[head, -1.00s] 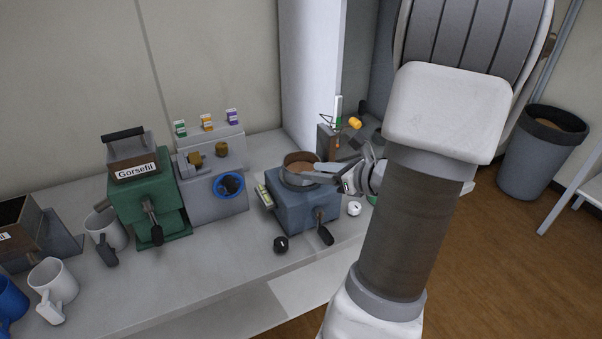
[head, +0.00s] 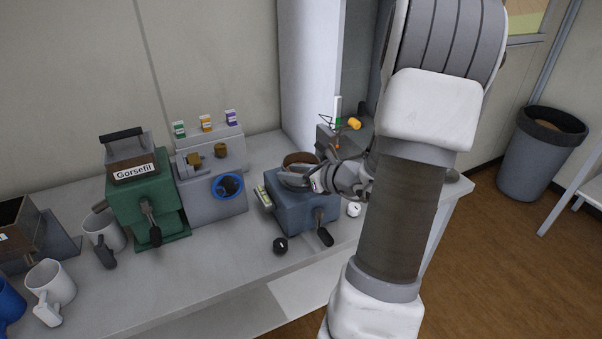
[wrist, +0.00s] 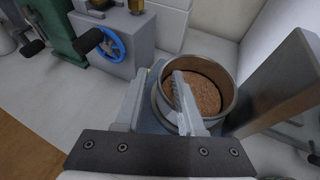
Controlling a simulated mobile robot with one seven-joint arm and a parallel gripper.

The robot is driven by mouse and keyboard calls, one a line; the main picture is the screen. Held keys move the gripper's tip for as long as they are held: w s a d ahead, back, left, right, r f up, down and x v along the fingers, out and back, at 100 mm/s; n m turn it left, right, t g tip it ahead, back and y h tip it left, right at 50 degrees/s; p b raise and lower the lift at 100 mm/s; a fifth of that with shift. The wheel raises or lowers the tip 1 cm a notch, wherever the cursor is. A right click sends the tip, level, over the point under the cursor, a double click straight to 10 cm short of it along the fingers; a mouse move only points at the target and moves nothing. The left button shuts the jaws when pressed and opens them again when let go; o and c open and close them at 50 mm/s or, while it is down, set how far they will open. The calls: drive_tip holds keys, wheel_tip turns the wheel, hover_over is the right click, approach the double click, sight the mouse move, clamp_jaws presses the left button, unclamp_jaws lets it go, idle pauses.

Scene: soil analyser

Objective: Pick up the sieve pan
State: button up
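The sieve pan (head: 298,159) is a round pan with a brown inner wall, resting on top of the blue-grey machine (head: 290,211). In the wrist view the sieve pan (wrist: 228,88) holds brown granular soil (wrist: 205,95). My gripper (head: 318,178) is at the pan's near right side in the head view and hides part of it. In the wrist view my gripper (wrist: 158,88) has its fingers apart. The right finger reaches over the rim into the pan, and the left finger is outside it. The pan's near wall lies between them. Whether either finger touches it I cannot tell.
The grey device with a blue ring (head: 228,186) and the green Gorsefil machine (head: 150,195) stand to the left. White mugs (head: 52,280) are at far left. A box with small tools (head: 330,140) stands just behind the pan. A black knob (head: 280,245) lies in front.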

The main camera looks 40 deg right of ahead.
clamp_jaws()
drive_tip(key=shift+s+f, duration=0.15)
drive_tip(key=shift+f, duration=0.05)
idle(1.0)
